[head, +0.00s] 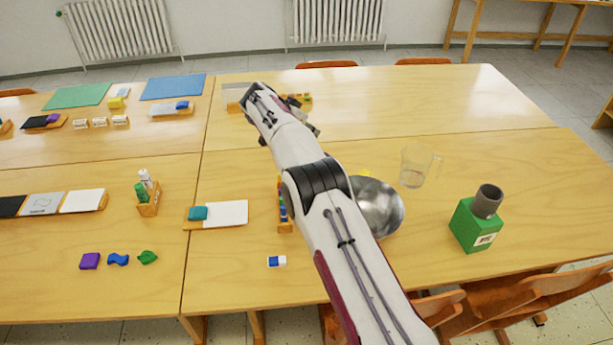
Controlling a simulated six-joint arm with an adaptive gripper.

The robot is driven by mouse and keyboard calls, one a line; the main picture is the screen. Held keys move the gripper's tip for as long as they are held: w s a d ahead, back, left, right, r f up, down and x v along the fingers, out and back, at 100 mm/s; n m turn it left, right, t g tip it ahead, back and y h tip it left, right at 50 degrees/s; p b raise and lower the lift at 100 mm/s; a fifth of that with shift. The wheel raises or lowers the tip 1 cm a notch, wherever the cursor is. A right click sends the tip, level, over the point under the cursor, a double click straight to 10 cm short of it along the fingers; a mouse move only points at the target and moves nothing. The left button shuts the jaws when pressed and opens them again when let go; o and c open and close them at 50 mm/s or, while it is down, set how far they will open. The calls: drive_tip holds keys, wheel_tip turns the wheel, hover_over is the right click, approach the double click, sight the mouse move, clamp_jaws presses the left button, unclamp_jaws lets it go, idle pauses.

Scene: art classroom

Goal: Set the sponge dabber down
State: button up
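My arm reaches from the lower right to the far part of the table. My gripper (308,125) is mostly hidden behind the arm; only dark parts show at its right side. I cannot see whether its fingers are open or shut, or whether anything is between them. No sponge dabber can be made out with certainty. A small holder with orange and green pieces (301,99) shows just beyond the gripper, partly covered.
A metal bowl (378,207), a clear jug (415,168) and a green block with a grey cylinder (474,231) stand at the right. Wooden holder (150,204) stands left. The far right tabletop (430,98) is clear.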

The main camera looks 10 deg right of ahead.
drive_tip(key=shift+a+f, duration=0.15)
drive_tip(key=shift+a, duration=0.25)
wheel_tip(320, 180, down, 4)
drive_tip(key=shift+d, duration=0.1)
clamp_jaws()
drive_tip(key=shift+f, duration=0.45)
drive_tip(key=shift+f, duration=0.1)
drive_tip(key=shift+f, duration=3)
drive_tip(key=shift+f, duration=0.1)
drive_tip(key=shift+f, duration=1.8)
